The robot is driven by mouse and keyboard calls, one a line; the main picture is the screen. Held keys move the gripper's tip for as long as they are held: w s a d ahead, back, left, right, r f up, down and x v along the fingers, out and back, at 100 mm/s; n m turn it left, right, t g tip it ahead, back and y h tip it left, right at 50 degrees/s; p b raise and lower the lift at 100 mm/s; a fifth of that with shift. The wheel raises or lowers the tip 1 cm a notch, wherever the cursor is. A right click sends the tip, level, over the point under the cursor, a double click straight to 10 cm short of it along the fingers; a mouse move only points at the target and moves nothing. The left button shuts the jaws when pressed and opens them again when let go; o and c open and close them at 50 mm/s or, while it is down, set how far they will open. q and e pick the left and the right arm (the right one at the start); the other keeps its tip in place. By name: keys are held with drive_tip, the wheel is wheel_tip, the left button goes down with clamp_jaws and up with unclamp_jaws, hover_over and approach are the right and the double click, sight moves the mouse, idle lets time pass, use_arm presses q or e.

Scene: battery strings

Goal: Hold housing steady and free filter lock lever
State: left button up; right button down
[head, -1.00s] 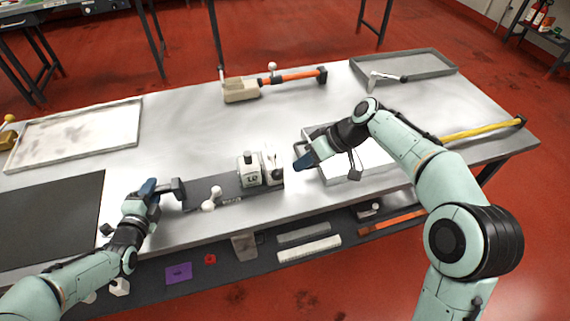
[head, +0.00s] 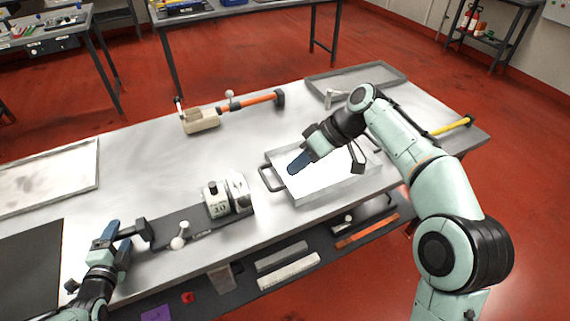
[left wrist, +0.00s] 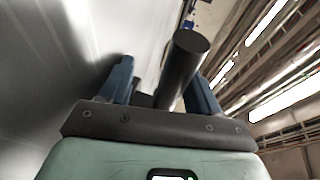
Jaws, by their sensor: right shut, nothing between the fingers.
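The housing (head: 217,203) is a pale block unit with dark knobs. It stands upright at the right end of a dark base plate (head: 205,222) on the metal table. A dark T-shaped handle (head: 140,231) rises at the plate's left end. A small white ball-ended lever (head: 179,241) stands on the plate between them; I cannot tell if it is the filter lock lever. My left gripper (head: 117,241) is open beside the dark handle. In the left wrist view, a dark cylinder (left wrist: 183,68) shows between its spread blue fingers. My right gripper (head: 297,164) is shut and empty above a pale tray.
The pale tray (head: 325,190) with a dark side handle (head: 266,178) stands right of the housing. An orange-handled tool (head: 250,101) and a grey tray (head: 320,82) lie at the back. A shelf below holds several loose parts.

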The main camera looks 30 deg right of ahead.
use_arm(q)
drive_tip(key=shift+r, duration=0.25)
